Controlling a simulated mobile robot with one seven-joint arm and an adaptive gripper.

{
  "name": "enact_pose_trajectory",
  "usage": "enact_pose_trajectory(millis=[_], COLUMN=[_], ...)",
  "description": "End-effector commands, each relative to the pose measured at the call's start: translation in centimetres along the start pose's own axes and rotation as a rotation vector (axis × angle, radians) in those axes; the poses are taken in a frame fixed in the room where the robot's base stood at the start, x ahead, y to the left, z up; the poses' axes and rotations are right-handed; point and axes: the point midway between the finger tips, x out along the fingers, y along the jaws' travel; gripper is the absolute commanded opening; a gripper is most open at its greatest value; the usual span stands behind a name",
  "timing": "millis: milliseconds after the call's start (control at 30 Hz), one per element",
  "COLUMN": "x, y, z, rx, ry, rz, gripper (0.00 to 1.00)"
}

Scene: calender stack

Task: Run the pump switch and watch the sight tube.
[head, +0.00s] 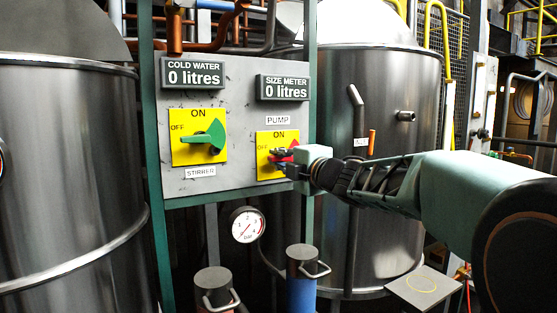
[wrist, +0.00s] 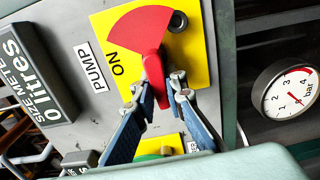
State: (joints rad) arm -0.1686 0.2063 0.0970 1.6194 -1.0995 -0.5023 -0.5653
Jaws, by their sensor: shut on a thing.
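The pump switch is a red handle with a fan-shaped back (wrist: 142,29) on a yellow plate (head: 264,141) marked ON and OFF, under the PUMP label. My gripper (head: 284,163) is at the switch from the right. In the wrist view, my gripper's blue fingers (wrist: 160,90) close on both sides of the red handle's narrow end. The handle points left, toward the OFF side. In the head view, my gripper hides most of the switch. The size meter display (head: 284,88) reads 0 litres. I cannot pick out the sight tube for certain.
The green stirrer switch (head: 206,139) is left of the pump switch on the same grey panel. The cold water display (head: 194,73) reads 0 litres. A pressure gauge (head: 248,224) hangs below. Large steel tanks stand left (head: 70,170) and right (head: 400,85) of the panel.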

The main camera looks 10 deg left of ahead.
Motion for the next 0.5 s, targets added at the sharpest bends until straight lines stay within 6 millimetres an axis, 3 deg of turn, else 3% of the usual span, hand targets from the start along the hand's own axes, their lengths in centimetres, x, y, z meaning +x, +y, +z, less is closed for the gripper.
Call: enact_pose_trajectory(millis=[100, 133, 300, 500], x=[0.0, 0.0, 0.0, 0.0], y=[-0.06, -0.06, -0.05, -0.03], z=[0.04, 0.04, 0.04, 0.03], rx=[0.001, 0.001, 0.001, 0.002], ry=[-0.001, -0.001, -0.001, 0.0], rz=[-0.001, -0.001, -0.001, 0.0], gripper=[0.0, 0.12, 0.29, 0.29])
